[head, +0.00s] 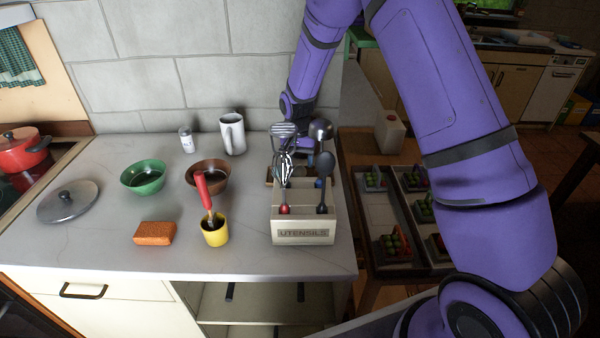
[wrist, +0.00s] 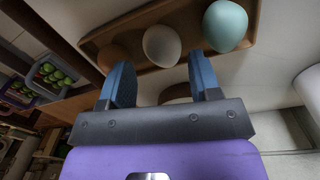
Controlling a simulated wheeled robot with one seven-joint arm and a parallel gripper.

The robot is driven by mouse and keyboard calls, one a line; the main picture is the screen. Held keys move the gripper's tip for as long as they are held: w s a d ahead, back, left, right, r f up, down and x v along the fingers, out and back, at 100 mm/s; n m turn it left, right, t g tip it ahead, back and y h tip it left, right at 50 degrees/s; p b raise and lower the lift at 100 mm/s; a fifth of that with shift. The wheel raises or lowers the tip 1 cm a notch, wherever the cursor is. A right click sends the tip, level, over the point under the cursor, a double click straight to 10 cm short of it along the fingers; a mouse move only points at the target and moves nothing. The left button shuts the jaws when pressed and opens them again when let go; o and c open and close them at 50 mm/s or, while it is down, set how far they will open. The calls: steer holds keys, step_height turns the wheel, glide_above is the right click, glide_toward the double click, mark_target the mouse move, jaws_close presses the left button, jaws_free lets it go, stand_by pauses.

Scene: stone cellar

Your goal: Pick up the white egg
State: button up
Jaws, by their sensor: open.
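The white egg (wrist: 162,45) lies on a wooden tray (wrist: 103,38), in the middle of a row of three eggs in the wrist view. A brown egg (wrist: 111,58) is to its left and a pale blue egg (wrist: 226,26) to its right. My gripper (wrist: 162,72) is open and empty, its two blue fingers apart. The white egg shows just beyond the fingertips, in line with the gap between them. In the head view the eggs are hidden behind the utensil box (head: 303,236), and my gripper is mostly hidden there too.
The utensil box holds a whisk, ladle and spoons standing tall. A white mug (head: 232,134), a shaker (head: 187,140), a brown bowl (head: 207,175), a green bowl (head: 143,177), a yellow cup (head: 214,232) and an orange sponge (head: 154,233) stand left of it. Produce crates (head: 395,246) lie right.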

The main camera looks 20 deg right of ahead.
mark_target(299, 168)
step_height(299, 168, down, 4)
steer(key=shift+s+f, duration=0.1)
steer(key=shift+f, duration=0.1)
steer(key=c, duration=0.5)
steer(key=shift+o, duration=0.2)
steer(key=shift+r, duration=0.15)
